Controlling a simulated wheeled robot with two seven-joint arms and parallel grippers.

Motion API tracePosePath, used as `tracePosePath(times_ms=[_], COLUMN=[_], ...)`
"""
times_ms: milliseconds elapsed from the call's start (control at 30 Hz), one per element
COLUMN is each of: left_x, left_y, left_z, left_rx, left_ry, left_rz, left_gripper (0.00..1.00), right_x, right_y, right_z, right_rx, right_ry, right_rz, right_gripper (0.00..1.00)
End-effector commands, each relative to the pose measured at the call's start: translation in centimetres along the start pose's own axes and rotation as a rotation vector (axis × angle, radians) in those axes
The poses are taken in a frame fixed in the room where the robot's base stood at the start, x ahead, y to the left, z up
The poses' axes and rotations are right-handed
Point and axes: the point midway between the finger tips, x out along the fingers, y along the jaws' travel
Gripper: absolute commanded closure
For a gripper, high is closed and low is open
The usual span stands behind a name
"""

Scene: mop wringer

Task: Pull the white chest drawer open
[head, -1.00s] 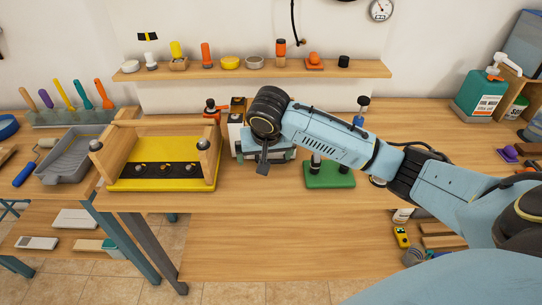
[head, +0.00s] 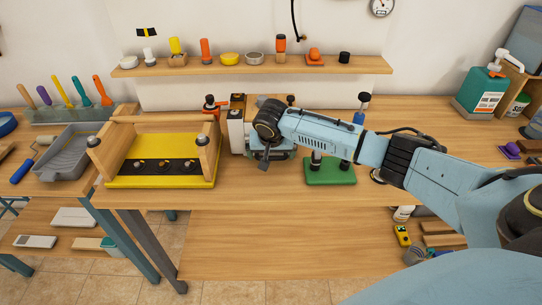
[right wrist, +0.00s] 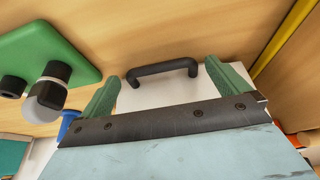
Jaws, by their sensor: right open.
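The white chest (head: 237,135) stands on the bench just right of the yellow tray, mostly hidden behind my right wrist in the head view. In the right wrist view I see a white face (right wrist: 150,94) with a black bar handle (right wrist: 162,69). My right gripper (head: 265,165) is in front of the chest. In the right wrist view its two green fingers (right wrist: 163,72) are apart, one on either side of the handle, with nothing held. Whether they touch the face is unclear. My left gripper is not in view.
A yellow tray (head: 160,181) with a wooden frame stands close on the left. A green base (head: 330,173) with black posts stands close on the right. The bench front (head: 250,192) is clear. A shelf (head: 220,70) with small items runs behind.

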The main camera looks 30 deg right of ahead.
Motion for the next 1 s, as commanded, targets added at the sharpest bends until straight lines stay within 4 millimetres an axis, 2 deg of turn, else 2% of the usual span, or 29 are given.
tracePosePath(times_ms=[100,400,800,1000], left_x=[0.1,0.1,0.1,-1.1], left_y=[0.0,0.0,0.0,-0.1], left_z=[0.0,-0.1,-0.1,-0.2], left_rx=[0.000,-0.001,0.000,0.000], left_ry=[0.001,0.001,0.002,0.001], left_rz=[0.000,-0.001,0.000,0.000], left_gripper=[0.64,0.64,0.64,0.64], right_x=[0.7,0.9,0.8,0.3], right_y=[0.0,0.0,-0.1,-1.2], right_z=[0.0,0.0,0.0,0.8], right_rx=[0.000,0.000,0.000,-0.017], right_ry=[0.001,0.001,0.001,-0.004], right_rz=[-0.001,-0.001,-0.002,-0.009], right_gripper=[0.00,0.00,0.49,0.49])
